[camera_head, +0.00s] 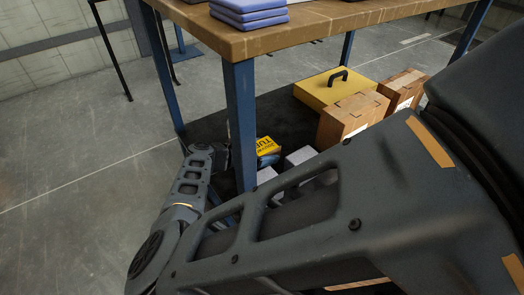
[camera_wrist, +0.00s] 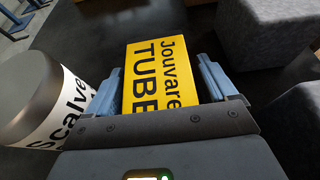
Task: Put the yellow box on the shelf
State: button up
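The yellow box (camera_wrist: 160,78) with black "Jouvare TUBE" lettering lies in the middle of the wrist view. It also shows in the head view (camera_head: 267,146), low under the table, just right of the blue table leg. My gripper (camera_wrist: 160,64) is open, with one finger on each side of the box. Narrow gaps seem to show between fingers and box; contact lower down is hidden. In the head view the table leg and my arm hide most of my gripper. I cannot tell which surface is the named shelf.
The wooden table (camera_head: 310,20) stands above, holding blue stacked items (camera_head: 248,14). Under it are a yellow case (camera_head: 325,92) with a black handle, cardboard boxes (camera_head: 350,118) and grey blocks (camera_head: 300,157). A white-labelled cylinder (camera_wrist: 35,95) stands left of my gripper. Floor at left is clear.

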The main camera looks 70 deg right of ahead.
jog(key=shift+o, duration=0.6)
jog(key=shift+r, duration=0.2)
jog(key=p+v, duration=0.1)
jog(key=v, duration=1.1)
jog(key=shift+a, duration=0.1)
